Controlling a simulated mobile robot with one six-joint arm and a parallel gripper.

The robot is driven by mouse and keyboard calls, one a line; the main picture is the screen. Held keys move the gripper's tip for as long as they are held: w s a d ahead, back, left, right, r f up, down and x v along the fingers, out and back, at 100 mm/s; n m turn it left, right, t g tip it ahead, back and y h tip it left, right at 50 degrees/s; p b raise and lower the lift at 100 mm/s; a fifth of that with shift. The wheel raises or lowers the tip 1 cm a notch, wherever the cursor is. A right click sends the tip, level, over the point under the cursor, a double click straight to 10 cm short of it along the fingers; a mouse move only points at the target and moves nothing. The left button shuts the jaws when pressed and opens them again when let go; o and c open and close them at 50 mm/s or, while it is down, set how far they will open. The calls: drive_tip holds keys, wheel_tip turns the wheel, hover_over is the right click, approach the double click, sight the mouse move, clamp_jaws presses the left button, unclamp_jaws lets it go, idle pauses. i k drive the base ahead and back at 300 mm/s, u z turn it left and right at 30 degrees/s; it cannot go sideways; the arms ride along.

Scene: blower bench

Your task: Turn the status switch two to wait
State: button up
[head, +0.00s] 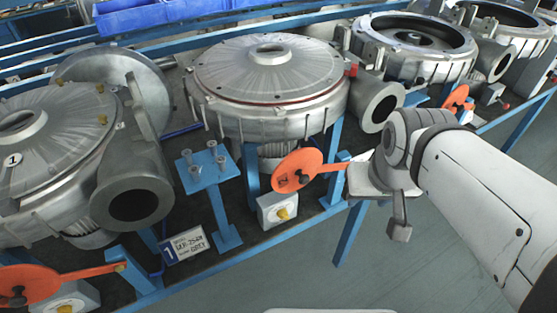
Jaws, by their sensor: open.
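In the head view, an orange disc (297,171) with a dark mark stands in front of the middle blower. A narrow orange arm runs right from it to a blue bracket. I cannot read any wait label. I cannot tell whether the disc or the knob is the status switch. My gripper (378,207) is open, just right of the orange arm, with one grey finger hanging down. No object shows in it. I cannot tell whether it touches the bracket.
The middle blower (268,75) stands behind the disc. Another blower (50,150), marked 1, is at left with its own orange disc (25,284). A third orange disc (455,98) is at right. Blue posts (208,170) stand left of the box. Open floor (300,270) lies in front.

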sight(283, 214)
drive_tip(key=z, duration=0.65)
drive_tip(key=k, duration=1.55)
drive_tip(key=u, duration=0.95)
drive_tip(key=i, duration=1)
drive_tip(key=u, duration=0.05)
